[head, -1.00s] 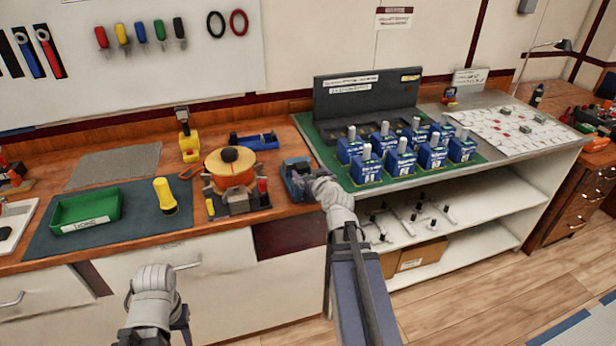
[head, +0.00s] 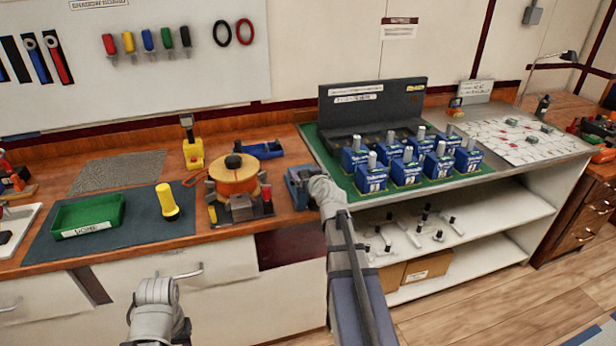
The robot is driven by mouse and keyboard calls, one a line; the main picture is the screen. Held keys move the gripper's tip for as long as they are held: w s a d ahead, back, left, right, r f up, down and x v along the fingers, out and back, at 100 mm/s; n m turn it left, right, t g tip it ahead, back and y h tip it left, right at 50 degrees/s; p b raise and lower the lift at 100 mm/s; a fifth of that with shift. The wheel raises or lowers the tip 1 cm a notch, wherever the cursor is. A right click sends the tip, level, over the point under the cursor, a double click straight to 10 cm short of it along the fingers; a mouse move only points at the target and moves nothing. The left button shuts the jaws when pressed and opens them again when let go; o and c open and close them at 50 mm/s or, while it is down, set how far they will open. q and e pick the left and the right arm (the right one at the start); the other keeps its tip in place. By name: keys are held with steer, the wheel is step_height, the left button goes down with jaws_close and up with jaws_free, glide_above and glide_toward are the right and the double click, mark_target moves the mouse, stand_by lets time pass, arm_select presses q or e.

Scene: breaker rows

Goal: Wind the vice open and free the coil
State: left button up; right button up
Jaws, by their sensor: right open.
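A blue vice-like body (head: 295,184) sits at the bench's front edge, left of the green mat. My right gripper (head: 316,188) is at its right side, jaws open; its fingertips are largely hidden, so I cannot tell whether they touch it or straddle a handle. An orange drum-shaped coil (head: 233,182) with a dark top knob stands left of the vice, behind grey blocks (head: 241,208) on a dark base. I cannot see what the vice's jaws hold. My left gripper (head: 156,340) hangs low in front of the cabinets, empty-looking, its fingers cut off by the picture's bottom edge.
Several blue breakers (head: 405,171) stand in rows to the right, above an open shelf.

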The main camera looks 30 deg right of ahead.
steer(key=shift+c, duration=0.3)
jaws_close()
stand_by(0.3)
steer(key=shift+w, duration=0.1)
stand_by(0.4)
steer(key=shift+o, duration=0.3)
jaws_free()
steer(key=p+v, duration=0.2)
steer(key=v, duration=0.5)
steer(key=shift+s, duration=0.35)
steer(key=shift+s+a, duration=0.15)
